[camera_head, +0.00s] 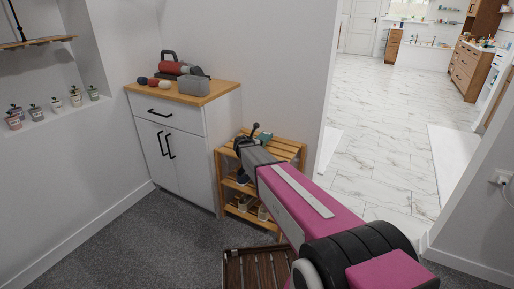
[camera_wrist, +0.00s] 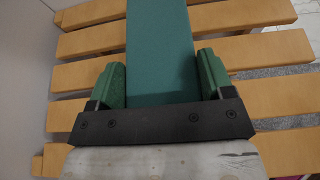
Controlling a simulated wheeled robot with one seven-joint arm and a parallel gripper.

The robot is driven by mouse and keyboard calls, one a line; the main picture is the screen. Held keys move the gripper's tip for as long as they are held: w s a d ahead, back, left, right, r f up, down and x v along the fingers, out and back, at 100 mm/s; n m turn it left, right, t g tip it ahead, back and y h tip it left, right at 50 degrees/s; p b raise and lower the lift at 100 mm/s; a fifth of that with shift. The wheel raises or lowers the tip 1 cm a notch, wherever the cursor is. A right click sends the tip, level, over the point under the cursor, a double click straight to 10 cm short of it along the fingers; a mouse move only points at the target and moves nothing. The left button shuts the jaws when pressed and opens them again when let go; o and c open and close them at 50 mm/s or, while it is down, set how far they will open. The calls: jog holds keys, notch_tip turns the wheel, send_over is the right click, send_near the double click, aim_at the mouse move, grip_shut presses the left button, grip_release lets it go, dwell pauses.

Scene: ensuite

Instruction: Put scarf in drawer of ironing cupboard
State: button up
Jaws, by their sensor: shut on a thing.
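A folded teal cloth, which looks like the scarf (camera_wrist: 160,40), lies between the green finger pads of my gripper (camera_wrist: 161,80) in the wrist view. My gripper is shut on it. In the head view my gripper (camera_head: 252,137) is over a slatted wooden rack, with a bit of the teal scarf (camera_head: 265,138) showing beside it. The white ironing cupboard (camera_head: 190,157) stands to the left of the rack. Its top drawer (camera_head: 165,114), with a black handle, is shut. Its two lower doors are shut too.
The wooden rack (camera_head: 285,150) holds shoes on its lower shelves. A red and grey iron (camera_head: 172,67), a grey box (camera_head: 194,86) and small balls sit on the cupboard top. Grey carpet (camera_head: 150,220) in front of the cupboard is clear. A slatted brown item (camera_head: 250,268) lies at the bottom.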

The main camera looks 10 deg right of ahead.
jog(key=shift+f, duration=1.3)
jog(key=shift+f, duration=0.1)
jog(key=o, duration=1)
jog(key=shift+c, duration=0.2)
